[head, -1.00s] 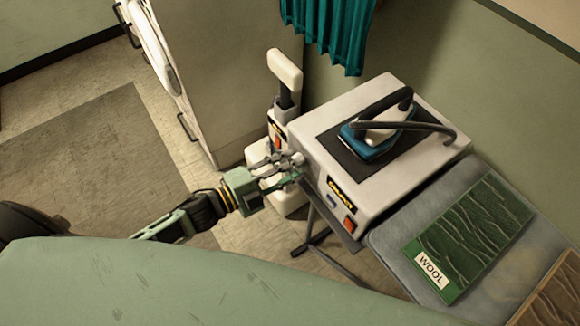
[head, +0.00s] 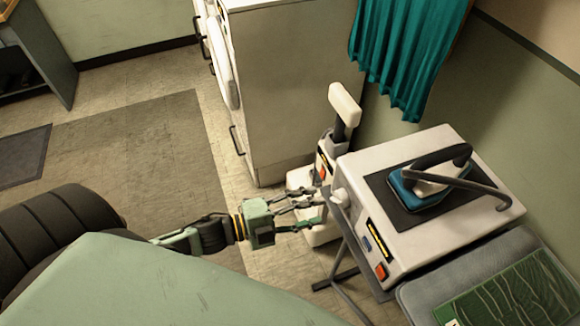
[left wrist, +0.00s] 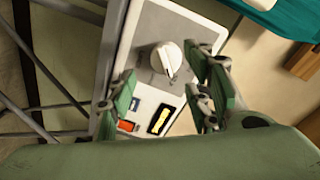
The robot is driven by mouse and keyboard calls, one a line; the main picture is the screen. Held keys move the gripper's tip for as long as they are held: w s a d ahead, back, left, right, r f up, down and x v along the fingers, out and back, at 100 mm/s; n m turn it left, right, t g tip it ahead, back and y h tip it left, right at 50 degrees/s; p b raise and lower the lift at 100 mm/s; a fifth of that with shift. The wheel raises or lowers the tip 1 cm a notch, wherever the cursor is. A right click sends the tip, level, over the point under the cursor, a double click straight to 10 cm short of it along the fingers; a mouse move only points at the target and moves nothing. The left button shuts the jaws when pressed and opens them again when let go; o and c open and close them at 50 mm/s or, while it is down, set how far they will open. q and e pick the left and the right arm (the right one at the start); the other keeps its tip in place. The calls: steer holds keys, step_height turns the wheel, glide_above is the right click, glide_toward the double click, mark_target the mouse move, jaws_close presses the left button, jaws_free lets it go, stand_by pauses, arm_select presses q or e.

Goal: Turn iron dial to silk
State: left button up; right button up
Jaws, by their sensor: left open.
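The iron dial is a round white knob (head: 339,196) on the front of the white iron station (head: 455,225), near its left end. In the left wrist view the dial (left wrist: 167,58) shows face-on, with a pale pointer ridge; its setting marks are too small to read. My left gripper (head: 318,206) is open and empty just in front of the dial, apparently not touching it. In the left wrist view its green fingers (left wrist: 163,70) stand either side of the dial. The blue and white iron (head: 425,188) rests on the station's dark pad. My right gripper is not in view.
An orange switch (head: 381,271) and a dark yellow-lettered label sit on the same front panel. A white upright appliance (head: 325,160) stands behind my gripper. A grey board (head: 415,297) with green cloth (head: 515,292) is at right. Open floor lies left.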

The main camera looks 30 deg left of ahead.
arm_select(q)
steer(key=v, duration=0.6)
steer(key=shift+s, duration=0.2)
steer(key=shift+a, duration=0.15)
steer(key=s+a+f+n+g+y, duration=0.1)
steer(key=a+f+n+y, duration=0.25)
steer(key=f, duration=0.55)
steer(key=s+a+f+n+g+y, duration=0.1)
steer(key=s+a+f+n+y, duration=0.2)
steer(key=f, duration=0.6)
steer(key=a+f+n+g+y, duration=0.1)
steer(key=a+f+n+y, duration=0.3)
steer(key=f, duration=0.5)
steer(key=s+d+f+n+g, duration=0.3)
steer(key=s+f, duration=0.6)
steer(key=s, duration=0.3)
steer(key=s+d+f+n+g, duration=0.4)
steer(key=s+f, duration=0.5)
steer(key=s, duration=0.3)
steer(key=shift+d+g+y, duration=0.35)
steer(key=shift+d+g, duration=0.15)
steer(key=shift+g, duration=0.5)
steer(key=shift+w+n, duration=0.1)
steer(key=shift+n, duration=0.15)
